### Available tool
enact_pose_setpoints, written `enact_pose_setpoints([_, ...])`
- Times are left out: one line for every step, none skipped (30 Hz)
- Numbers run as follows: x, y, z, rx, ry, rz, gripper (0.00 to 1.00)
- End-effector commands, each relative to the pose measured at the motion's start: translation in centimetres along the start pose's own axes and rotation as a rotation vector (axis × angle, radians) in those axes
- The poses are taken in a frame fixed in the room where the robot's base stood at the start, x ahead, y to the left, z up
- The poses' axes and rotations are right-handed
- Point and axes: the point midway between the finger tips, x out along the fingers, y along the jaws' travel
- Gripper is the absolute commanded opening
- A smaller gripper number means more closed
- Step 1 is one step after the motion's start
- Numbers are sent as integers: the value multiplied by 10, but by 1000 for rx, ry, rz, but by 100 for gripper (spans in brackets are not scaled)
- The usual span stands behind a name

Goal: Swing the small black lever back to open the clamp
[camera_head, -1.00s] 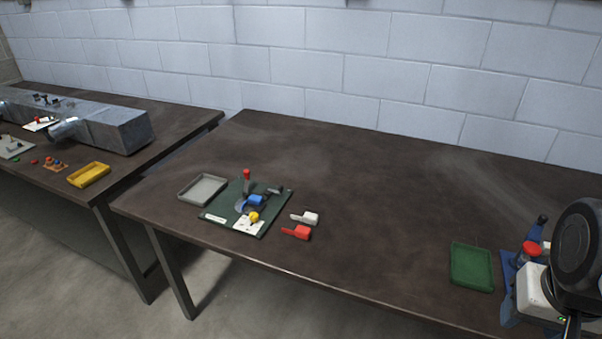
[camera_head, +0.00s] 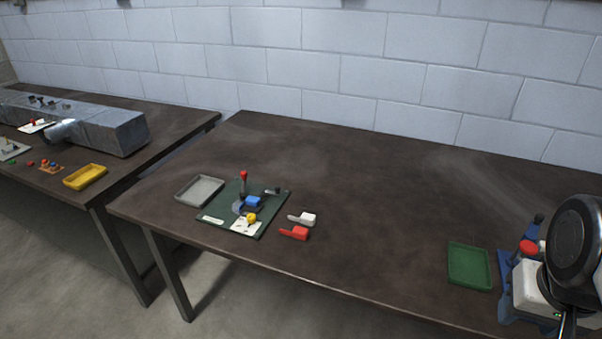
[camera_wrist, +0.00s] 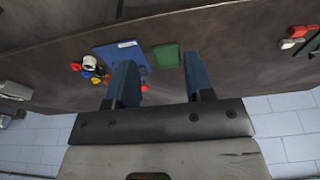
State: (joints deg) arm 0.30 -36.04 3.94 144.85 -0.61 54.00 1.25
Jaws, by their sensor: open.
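In the head view a dark green board (camera_head: 215,210) lies on the near table. It carries a red-topped upright handle (camera_head: 243,178), a blue block (camera_head: 253,201), a yellow knob (camera_head: 251,217) and a small black part (camera_head: 274,190) at its back right. This black part may be the clamp's lever; it is too small to tell how it is set. My gripper (camera_wrist: 158,60) is open and empty in the wrist view, raised above the table and well away from the green board. The head view does not show its fingers.
A grey tray (camera_head: 200,190) stands left of the board. White (camera_head: 303,218) and red (camera_head: 295,233) pieces lie right of it. A green tray (camera_head: 470,267) and a blue stand (camera_head: 511,275) are at the right. The table middle is clear.

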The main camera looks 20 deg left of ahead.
Motion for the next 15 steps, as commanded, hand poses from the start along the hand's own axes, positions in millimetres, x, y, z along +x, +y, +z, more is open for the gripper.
enact_pose_setpoints([0,-1,-3,1,-1,-1,48])
enact_pose_setpoints([-1,-2,-5,2,-2,-1,48])
enact_pose_setpoints([-2,-3,-9,5,-4,-2,48])
enact_pose_setpoints([-2,-4,-12,7,-5,-3,48])
enact_pose_setpoints([-2,-6,-15,8,-7,-4,48])
enact_pose_setpoints([-3,-8,-21,11,-11,-5,48])
enact_pose_setpoints([-4,-10,-26,15,-12,-6,48])
enact_pose_setpoints([-5,-12,-31,19,-14,-7,48])
enact_pose_setpoints([-5,-15,-38,23,-19,-8,48])
enact_pose_setpoints([-6,-17,-44,27,-21,-9,48])
enact_pose_setpoints([-7,-20,-50,32,-23,-10,48])
enact_pose_setpoints([-7,-24,-59,37,-28,-11,48])
enact_pose_setpoints([-8,-27,-66,43,-31,-12,48])
enact_pose_setpoints([-8,-31,-73,46,-34,-13,48])
enact_pose_setpoints([-8,-35,-81,53,-39,-15,48])
